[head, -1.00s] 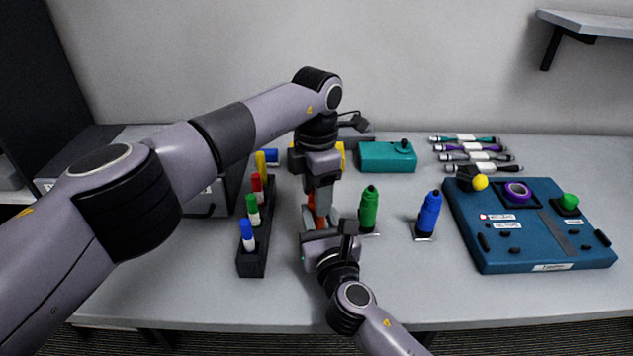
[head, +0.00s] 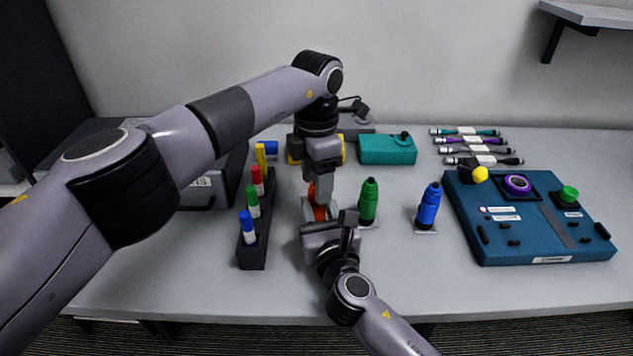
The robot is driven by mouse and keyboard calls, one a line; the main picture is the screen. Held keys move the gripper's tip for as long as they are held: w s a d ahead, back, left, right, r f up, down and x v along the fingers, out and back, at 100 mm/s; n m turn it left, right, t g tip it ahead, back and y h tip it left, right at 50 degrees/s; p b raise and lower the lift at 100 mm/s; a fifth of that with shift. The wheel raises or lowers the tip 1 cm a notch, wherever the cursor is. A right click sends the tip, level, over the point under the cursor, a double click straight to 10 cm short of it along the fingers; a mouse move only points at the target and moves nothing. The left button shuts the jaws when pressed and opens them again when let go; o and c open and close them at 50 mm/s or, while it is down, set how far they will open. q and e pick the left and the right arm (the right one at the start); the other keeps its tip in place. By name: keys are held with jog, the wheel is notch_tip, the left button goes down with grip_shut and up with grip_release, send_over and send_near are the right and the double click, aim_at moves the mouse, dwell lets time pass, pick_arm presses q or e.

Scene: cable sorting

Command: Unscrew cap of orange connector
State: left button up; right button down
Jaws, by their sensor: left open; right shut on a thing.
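The orange connector (head: 320,212) stands in the middle of the table, mostly hidden between my two grippers; only a patch of orange shows. My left gripper (head: 319,195) points straight down over it from above, with its fingers open at the connector's top. My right gripper (head: 322,217) comes in from the front, low down, and is shut on the orange connector. The connector's cap cannot be made out behind the fingers.
A green connector (head: 368,202) stands close on the right, with a blue one (head: 428,205) beyond it. A black marker rack (head: 252,252) is on the left. A blue panel (head: 540,245) lies at right. A teal box (head: 388,150) and several cables (head: 482,160) lie behind.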

pick_arm(q)
notch_tip(320, 180, up, 3)
jog(key=shift+r, duration=0.2)
pick_arm(e)
jog(key=c, duration=0.6)
grip_release()
jog(key=shift+c, duration=0.2)
